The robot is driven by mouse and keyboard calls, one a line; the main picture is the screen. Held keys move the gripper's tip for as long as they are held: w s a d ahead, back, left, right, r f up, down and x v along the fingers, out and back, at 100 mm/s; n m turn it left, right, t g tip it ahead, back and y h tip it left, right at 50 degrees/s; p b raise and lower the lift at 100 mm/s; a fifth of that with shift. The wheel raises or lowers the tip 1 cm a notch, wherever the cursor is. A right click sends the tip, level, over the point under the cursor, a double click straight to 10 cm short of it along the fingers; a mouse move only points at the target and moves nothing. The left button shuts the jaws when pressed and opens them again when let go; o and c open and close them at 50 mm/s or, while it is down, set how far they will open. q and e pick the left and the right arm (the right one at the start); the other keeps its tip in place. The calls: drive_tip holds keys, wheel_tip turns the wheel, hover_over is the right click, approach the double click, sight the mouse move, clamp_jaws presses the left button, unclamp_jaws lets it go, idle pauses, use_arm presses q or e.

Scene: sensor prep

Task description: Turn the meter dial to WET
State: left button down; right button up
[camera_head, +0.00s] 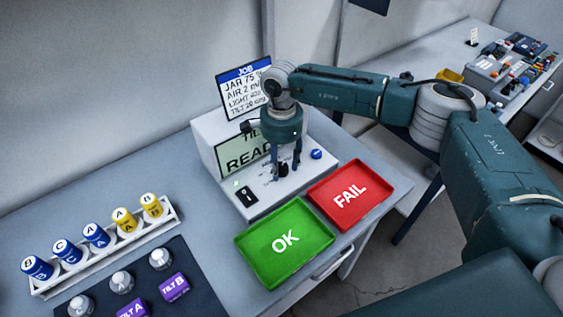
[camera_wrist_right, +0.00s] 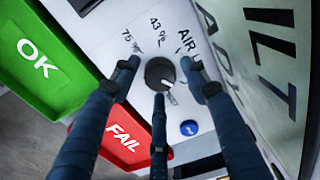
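The meter (camera_head: 213,133) is a white box with a screen showing partly hidden text, "TIL" and "REA". Its dial (camera_wrist_right: 160,73) is a dark round knob with a white mark at its lower right in the right wrist view. Labels "75 %", "43 %" and "AIR" stand around it; I cannot read a WET label. My right gripper (camera_head: 284,168) points down over the meter's panel. In the wrist view its three fingers (camera_wrist_right: 159,76) surround the dial, with small gaps at the sides; contact by the third finger is unclear. My left gripper is out of view.
A green OK tray (camera_head: 262,259) and a red FAIL tray (camera_head: 326,205) lie in front of the meter. A blue button (camera_head: 316,154) is beside the dial. A rack (camera_head: 172,222) of labelled jars stands left. A JOB sign (camera_head: 232,88) stands behind.

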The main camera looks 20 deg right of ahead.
drive_tip(key=c, duration=0.8)
drive_tip(key=m+b, duration=0.2)
drive_tip(key=b, duration=0.1)
drive_tip(key=shift+f+m, duration=0.15)
drive_tip(key=shift+m, duration=0.25)
drive_tip(key=m+b, duration=0.2)
drive_tip(key=m, duration=0.1)
drive_tip(key=shift+m+b, duration=0.55)
drive_tip(key=shift+m, duration=0.35)
drive_tip(key=shift+r, duration=0.25)
drive_tip(key=shift+m, duration=0.3)
drive_tip(key=o, duration=1.2)
drive_tip(key=shift+c, duration=0.2)
